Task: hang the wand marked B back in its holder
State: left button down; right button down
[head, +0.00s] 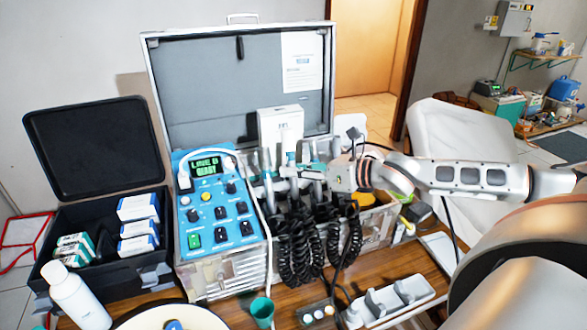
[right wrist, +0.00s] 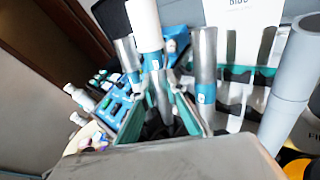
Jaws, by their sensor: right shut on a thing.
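My right gripper (head: 290,174) reaches in from the right to the row of wands in front of the open case. It is shut on a wand, which shows in the right wrist view as an upright white and silver cylinder (right wrist: 147,28) between the fingers (right wrist: 164,98). I cannot read its letter. Other silver wands with blue bands stand on either side, one close on the right (right wrist: 204,58) and one on the left (right wrist: 125,52). The holder slots under the held wand are hidden by the fingers and cords. My left gripper is not in view.
Black coiled cords (head: 298,255) hang in front of the wands. The blue control unit (head: 215,212) with a lit screen stands at the left. A white box (head: 280,128) is behind. A pale tray (head: 398,301) lies on the table at the front right.

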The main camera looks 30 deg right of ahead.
jog(key=shift+f, duration=0.1)
jog(key=shift+s+a+f+p, duration=0.1)
jog(key=shift+s+f+p, duration=0.15)
jog(key=shift+f, duration=0.35)
jog(key=shift+s+f+p, duration=0.1)
jog(key=shift+s+f, duration=0.1)
jog(key=shift+f, duration=0.4)
jog(key=c, duration=2)
grip_release()
jog(key=shift+o, duration=0.2)
